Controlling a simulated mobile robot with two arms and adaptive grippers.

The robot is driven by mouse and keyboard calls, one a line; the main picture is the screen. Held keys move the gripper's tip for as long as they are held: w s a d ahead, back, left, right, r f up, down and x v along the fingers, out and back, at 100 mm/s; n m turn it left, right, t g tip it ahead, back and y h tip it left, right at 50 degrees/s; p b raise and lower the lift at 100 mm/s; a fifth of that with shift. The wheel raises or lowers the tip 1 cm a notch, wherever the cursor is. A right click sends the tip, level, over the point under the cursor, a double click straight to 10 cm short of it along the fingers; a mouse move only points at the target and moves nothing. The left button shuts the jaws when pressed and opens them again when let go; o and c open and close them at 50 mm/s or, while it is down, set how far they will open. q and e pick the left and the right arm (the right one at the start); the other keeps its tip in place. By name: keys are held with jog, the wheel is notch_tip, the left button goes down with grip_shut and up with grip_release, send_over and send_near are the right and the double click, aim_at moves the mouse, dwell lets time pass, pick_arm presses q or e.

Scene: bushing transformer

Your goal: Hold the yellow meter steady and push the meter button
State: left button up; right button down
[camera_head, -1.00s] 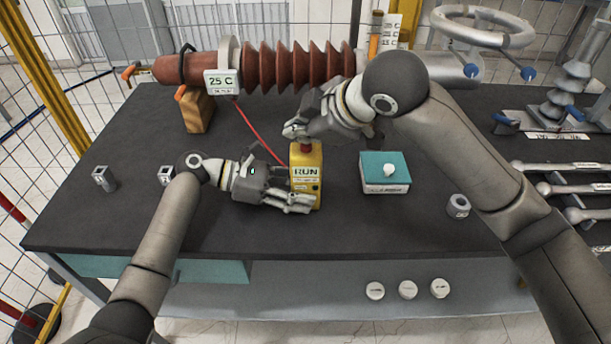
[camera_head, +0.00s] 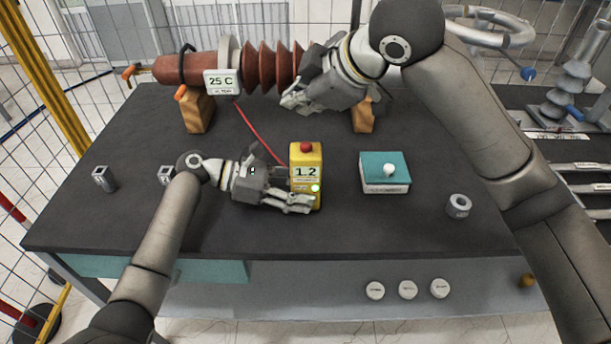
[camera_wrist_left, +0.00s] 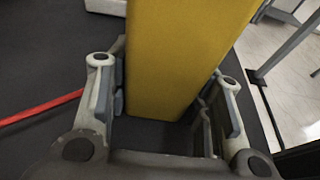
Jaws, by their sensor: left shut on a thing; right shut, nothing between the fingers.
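The yellow meter (camera_head: 306,158) stands upright on the dark table, with a red button (camera_head: 306,147) on top. Its display (camera_head: 305,172) reads 1.2 and a green light (camera_head: 315,188) glows on its front. My left gripper (camera_head: 298,188) is shut on the meter from the left side. In the left wrist view the yellow body (camera_wrist_left: 185,55) sits between the fingers (camera_wrist_left: 168,95). My right gripper (camera_head: 290,102) is shut and empty, raised above and behind the meter, clear of the button, in front of the ribbed brown bushing (camera_head: 272,65).
A teal-topped box (camera_head: 384,168) with a white knob stands right of the meter. A grey ring (camera_head: 459,206) lies further right, and a small metal block (camera_head: 104,178) at the left. A red cable (camera_head: 256,130) runs from the bushing toward the meter.

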pick_arm(q)
jog(key=o, duration=0.9)
jog(key=shift+c, duration=0.2)
